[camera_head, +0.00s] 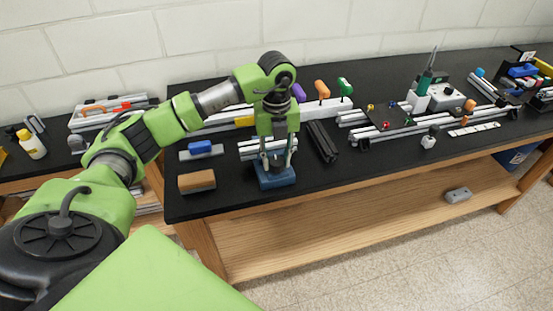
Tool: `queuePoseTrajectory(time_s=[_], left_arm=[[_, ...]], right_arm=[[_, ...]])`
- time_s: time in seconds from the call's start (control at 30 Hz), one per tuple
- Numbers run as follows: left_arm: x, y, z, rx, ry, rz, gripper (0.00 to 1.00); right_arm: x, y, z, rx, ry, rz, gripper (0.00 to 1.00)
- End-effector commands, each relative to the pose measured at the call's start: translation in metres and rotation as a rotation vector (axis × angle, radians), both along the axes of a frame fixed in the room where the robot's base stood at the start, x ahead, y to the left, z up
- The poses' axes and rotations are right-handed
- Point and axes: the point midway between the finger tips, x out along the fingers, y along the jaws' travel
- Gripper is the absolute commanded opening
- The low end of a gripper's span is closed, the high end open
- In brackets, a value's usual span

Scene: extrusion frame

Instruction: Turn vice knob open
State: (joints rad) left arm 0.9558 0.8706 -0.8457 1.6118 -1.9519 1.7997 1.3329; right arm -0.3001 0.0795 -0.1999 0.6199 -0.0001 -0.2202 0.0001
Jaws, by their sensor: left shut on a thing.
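A blue vice (275,179) sits near the front edge of the black bench, left of the middle in the head view. My left gripper (277,161) points straight down over the vice, with its fingers at the vice's top. It is shut on a part there, which looks like the vice knob, but the fingers and arm largely hide it. How far the vice's jaws are apart cannot be told. My right gripper does not show.
A brown block (197,181) and a blue-handled tool (200,148) lie left of the vice. Dark bars (322,141) lie right of it. Aluminium extrusions and colored-handled drivers stand behind. The bench (350,172) is clear along its front edge to the right.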

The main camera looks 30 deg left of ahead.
Motion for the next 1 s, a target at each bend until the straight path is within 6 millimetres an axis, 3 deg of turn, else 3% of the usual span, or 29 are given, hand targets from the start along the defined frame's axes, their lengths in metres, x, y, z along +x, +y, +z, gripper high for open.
queuePoseTrajectory(time_s=[1.0], left_arm=[[0.001, 0.001, 0.0016, 0.001, -0.004, 0.968, 0.08]], right_arm=[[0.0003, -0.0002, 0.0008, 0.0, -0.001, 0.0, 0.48]])
